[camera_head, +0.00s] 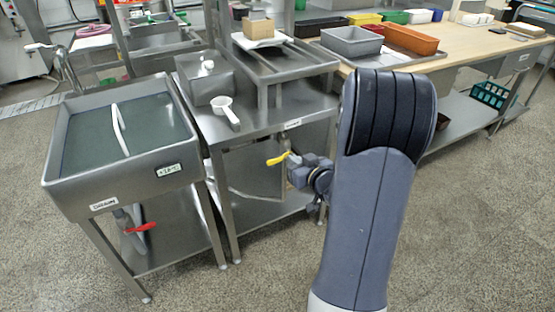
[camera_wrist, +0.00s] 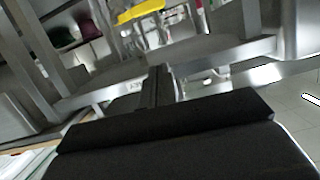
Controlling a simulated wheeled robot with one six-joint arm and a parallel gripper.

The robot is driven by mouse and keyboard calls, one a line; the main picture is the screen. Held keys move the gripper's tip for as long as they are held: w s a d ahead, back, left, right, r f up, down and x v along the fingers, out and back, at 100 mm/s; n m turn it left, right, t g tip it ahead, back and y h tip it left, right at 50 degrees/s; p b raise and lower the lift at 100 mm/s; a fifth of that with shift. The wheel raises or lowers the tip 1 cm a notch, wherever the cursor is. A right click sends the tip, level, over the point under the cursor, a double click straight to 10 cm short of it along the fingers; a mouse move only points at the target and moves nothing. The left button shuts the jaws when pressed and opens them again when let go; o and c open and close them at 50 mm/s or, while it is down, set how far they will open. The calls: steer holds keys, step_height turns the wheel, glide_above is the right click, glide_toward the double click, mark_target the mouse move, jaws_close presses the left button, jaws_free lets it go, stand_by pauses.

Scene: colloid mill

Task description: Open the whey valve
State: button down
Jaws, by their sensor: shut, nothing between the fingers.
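A yellow lever handle (camera_head: 278,159) stands out at the front of the steel table, just left of my gripper (camera_head: 293,163). It also shows as a yellow bar (camera_wrist: 140,11) at the top of the wrist view, beyond the fingers (camera_wrist: 155,88). My gripper is shut and empty, with its tip close to the lever; whether they touch I cannot tell. A second valve with a red lever (camera_head: 140,227) sits on the pipe under the basin at left.
A steel basin (camera_head: 52,168) with greenish liquid stands at left. The steel table (camera_head: 262,133) beside it holds a white scoop (camera_head: 226,108) and a box (camera_head: 190,84). A wooden bench (camera_head: 452,44) with trays stands behind. The front floor is clear.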

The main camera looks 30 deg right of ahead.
steer(key=b, duration=0.3)
glide_above(278, 159)
steer(key=s, duration=0.3)
step_height(278, 159, down, 3)
steer(key=shift+w+a+f+b, duration=0.1)
steer(key=shift+a+f+b, duration=0.15)
steer(key=shift+f, duration=0.35)
steer(key=shift+w+a+f+b, duration=0.15)
steer(key=shift+f+b, duration=0.2)
steer(key=shift+f, duration=0.2)
steer(key=shift+w+a+f+b, duration=0.15)
steer(key=shift+f+b, duration=0.15)
steer(key=shift+f, duration=0.3)
steer(key=shift+f, duration=0.15)
